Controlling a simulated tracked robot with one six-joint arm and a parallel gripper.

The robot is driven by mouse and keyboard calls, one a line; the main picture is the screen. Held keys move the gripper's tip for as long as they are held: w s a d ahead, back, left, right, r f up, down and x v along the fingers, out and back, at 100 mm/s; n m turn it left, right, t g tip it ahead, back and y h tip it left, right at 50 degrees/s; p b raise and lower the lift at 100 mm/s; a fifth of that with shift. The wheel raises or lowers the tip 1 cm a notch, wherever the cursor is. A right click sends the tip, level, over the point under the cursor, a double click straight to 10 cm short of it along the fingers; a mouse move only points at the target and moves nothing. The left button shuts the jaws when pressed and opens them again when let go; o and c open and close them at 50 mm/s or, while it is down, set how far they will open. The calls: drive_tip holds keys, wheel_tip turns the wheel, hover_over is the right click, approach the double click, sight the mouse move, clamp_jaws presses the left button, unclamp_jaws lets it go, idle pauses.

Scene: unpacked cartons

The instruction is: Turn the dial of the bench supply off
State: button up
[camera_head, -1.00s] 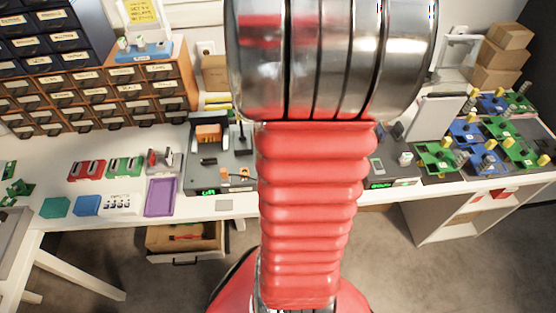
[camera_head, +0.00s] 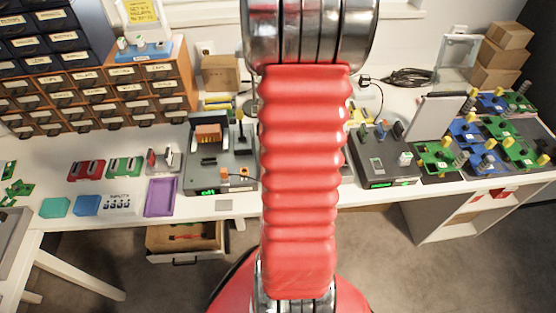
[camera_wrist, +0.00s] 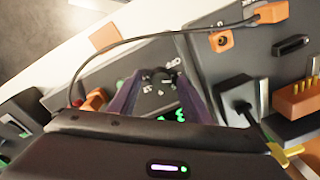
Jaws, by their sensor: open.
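The bench supply (camera_wrist: 95,82) shows in the wrist view as a dark grey box with green lit digits. Its black dial (camera_wrist: 158,78) sits on the front panel with small white marks beside it. My gripper (camera_wrist: 159,73) is open, its two dark purple fingers reaching toward the panel on either side of the dial. I cannot tell whether the fingers touch the dial or stop short of it. The dial's pointer is too small to read. In the head view my arm hides the supply and my gripper.
A black cable (camera_wrist: 140,39) arcs past the supply to an orange plug (camera_wrist: 270,12). A grey station (camera_head: 220,178) stands left of my arm and another grey device (camera_head: 382,160) right of it. Circuit boards (camera_head: 437,153) lie farther right.

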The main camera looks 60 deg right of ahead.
drive_tip(key=shift+c, duration=0.4)
drive_tip(key=c, duration=0.9)
drive_tip(key=shift+a, duration=0.2)
drive_tip(key=shift+c, duration=0.3)
drive_tip(key=shift+d, duration=0.15)
